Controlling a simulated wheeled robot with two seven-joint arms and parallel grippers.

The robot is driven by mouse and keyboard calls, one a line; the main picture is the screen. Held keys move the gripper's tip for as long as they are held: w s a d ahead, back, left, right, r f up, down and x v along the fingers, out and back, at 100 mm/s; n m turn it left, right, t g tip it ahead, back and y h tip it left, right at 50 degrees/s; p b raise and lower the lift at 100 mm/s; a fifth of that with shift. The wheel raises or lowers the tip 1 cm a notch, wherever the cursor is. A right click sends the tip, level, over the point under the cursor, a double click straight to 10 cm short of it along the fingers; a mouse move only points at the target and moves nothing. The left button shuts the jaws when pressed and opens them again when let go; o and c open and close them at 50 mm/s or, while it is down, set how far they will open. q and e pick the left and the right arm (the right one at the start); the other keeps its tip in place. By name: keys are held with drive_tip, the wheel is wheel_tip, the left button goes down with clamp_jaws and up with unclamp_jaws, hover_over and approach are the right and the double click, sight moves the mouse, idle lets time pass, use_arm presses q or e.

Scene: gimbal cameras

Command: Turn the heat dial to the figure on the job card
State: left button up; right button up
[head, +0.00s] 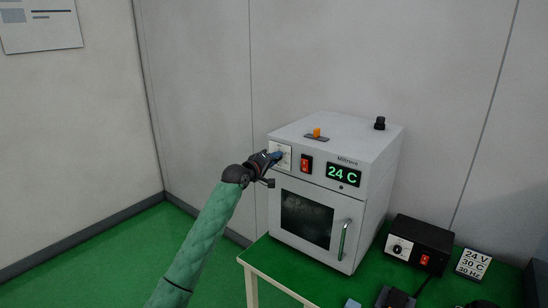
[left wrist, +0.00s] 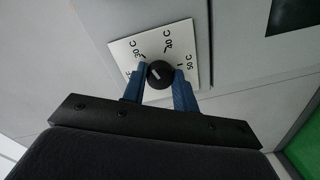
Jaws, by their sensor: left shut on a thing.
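The heat dial is a black round knob (left wrist: 160,74) with a white pointer line, on a white scale plate (left wrist: 182,36) marked 30 C, 40 C and 50 C. A mark at the lower left is partly hidden. My left gripper (head: 277,156) is at the upper left of the oven front, its blue fingers shut on the knob from both sides. The green display (head: 343,174) reads 24 C. The job card (head: 473,264) stands at the right and reads 24 V, 30 C, 30 Hz.
The grey oven (head: 318,215) stands on a green-topped table, with a red switch (head: 306,164) beside the dial and a handle (head: 344,240) on its door. An orange lever (head: 316,132) and a black knob (head: 380,123) are on top. A black box (head: 418,243) with its own dial stands right.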

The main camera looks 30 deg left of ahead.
use_arm(q)
drive_tip(key=shift+n+p, duration=0.6)
drive_tip(key=shift+n, duration=0.7)
use_arm(e)
drive_tip(key=shift+s+d+f, duration=0.1)
drive_tip(key=shift+s+d, duration=0.05)
drive_tip(key=shift+s, duration=0.55)
drive_tip(key=shift+s+d+f, duration=0.15)
drive_tip(key=shift+s, duration=0.55)
drive_tip(key=shift+s+d+f, duration=0.1)
drive_tip(key=shift+s+d, duration=0.05)
drive_tip(key=shift+s, duration=0.55)
drive_tip(key=shift+w, duration=0.1)
use_arm(q)
drive_tip(key=o, duration=1)
drive_tip(key=shift+a, duration=0.1)
drive_tip(key=shift+c, duration=0.2)
use_arm(e)
drive_tip(key=shift+w+a+r, duration=0.15)
drive_tip(key=shift+w+a, duration=0.1)
drive_tip(key=shift+w, duration=0.45)
drive_tip(key=shift+s, duration=0.1)
